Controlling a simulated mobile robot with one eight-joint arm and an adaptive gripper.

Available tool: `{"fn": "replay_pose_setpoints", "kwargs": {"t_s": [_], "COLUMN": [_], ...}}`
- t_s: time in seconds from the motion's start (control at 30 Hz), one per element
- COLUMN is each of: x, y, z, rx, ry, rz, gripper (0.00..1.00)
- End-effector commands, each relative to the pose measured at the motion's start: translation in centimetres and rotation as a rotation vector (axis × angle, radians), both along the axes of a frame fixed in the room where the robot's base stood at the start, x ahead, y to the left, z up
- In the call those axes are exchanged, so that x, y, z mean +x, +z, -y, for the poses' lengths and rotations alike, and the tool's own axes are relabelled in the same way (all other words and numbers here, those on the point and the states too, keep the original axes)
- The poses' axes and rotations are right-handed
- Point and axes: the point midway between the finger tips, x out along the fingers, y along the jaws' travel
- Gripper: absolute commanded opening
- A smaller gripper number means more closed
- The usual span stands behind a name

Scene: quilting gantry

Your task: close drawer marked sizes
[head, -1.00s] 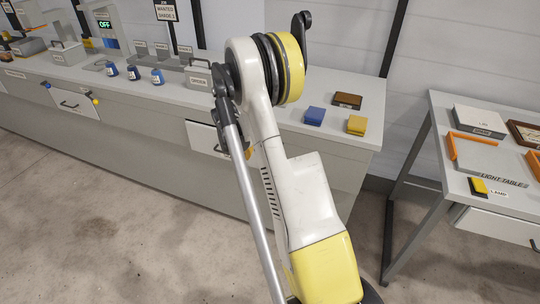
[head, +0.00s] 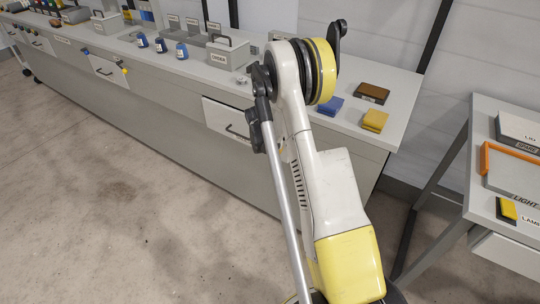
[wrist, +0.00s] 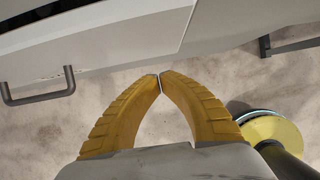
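A white drawer front (head: 226,118) with a dark bar handle stands out a little from the long grey bench, just left of my arm in the head view. Its marking is not readable, so I cannot tell whether it says sizes. In the wrist view a white drawer front (wrist: 100,55) fills the upper left, with a dark handle (wrist: 38,88) and a dark gap along its top. My gripper (wrist: 160,79) has its yellow fingertips together, nothing between them, to the right of the handle and apart from it. In the head view the gripper is hidden by my arm.
Another drawer front (head: 102,68) sits farther left on the bench (head: 150,90). Blue jars (head: 160,46), a box marked ORDER (head: 226,52), and blue, brown and yellow blocks (head: 374,120) stand on top. A light table (head: 480,150) stands at right. The floor in front is clear.

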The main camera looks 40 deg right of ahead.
Motion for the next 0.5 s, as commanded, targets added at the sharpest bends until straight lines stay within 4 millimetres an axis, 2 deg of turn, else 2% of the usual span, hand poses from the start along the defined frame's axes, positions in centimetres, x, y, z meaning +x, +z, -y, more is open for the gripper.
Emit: {"fn": "replay_pose_setpoints", "kwargs": {"t_s": [0.1, 0.2, 0.5], "x": [0.5, 0.7, 0.9], "y": [-0.1, 0.0, 0.2], "z": [1.5, 2.1, 2.4], "rx": [0.000, 0.001, 0.001], "ry": [-0.002, -0.001, 0.000], "rz": [0.000, -0.001, 0.000], "gripper": [0.00, 0.00, 0.00]}}
